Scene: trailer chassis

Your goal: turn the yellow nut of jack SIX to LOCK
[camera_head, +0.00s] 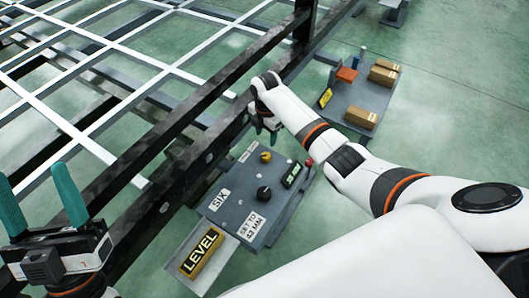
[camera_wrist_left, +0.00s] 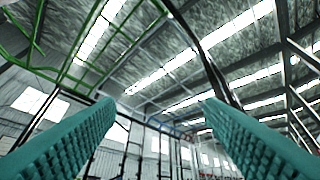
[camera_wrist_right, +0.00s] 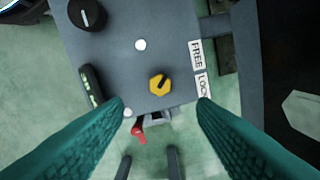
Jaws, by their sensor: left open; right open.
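The jack SIX box (camera_head: 232,222) is grey, with a SIX label and a yellow nut (camera_head: 265,157) near its far edge. In the right wrist view the yellow nut (camera_wrist_right: 157,88) lies between my open fingertips in the picture, apart from both. Its dark mark points up and right, towards the FREE label (camera_wrist_right: 196,53); the LOCK label (camera_wrist_right: 204,86) is directly right of the nut. My right gripper (camera_head: 268,124) is open and empty over the far end of the box. My left gripper (camera_head: 38,187) is open and empty, pointing up at the lower left; its wrist view shows the roof.
The box also carries a black knob (camera_head: 264,193), a small display (camera_head: 292,175) and a red part (camera_head: 309,162). A yellow LEVEL block (camera_head: 201,250) lies on a tray in front. The dark chassis beam (camera_head: 160,203) runs along the left. A grey cart (camera_head: 350,98) with cartons stands behind.

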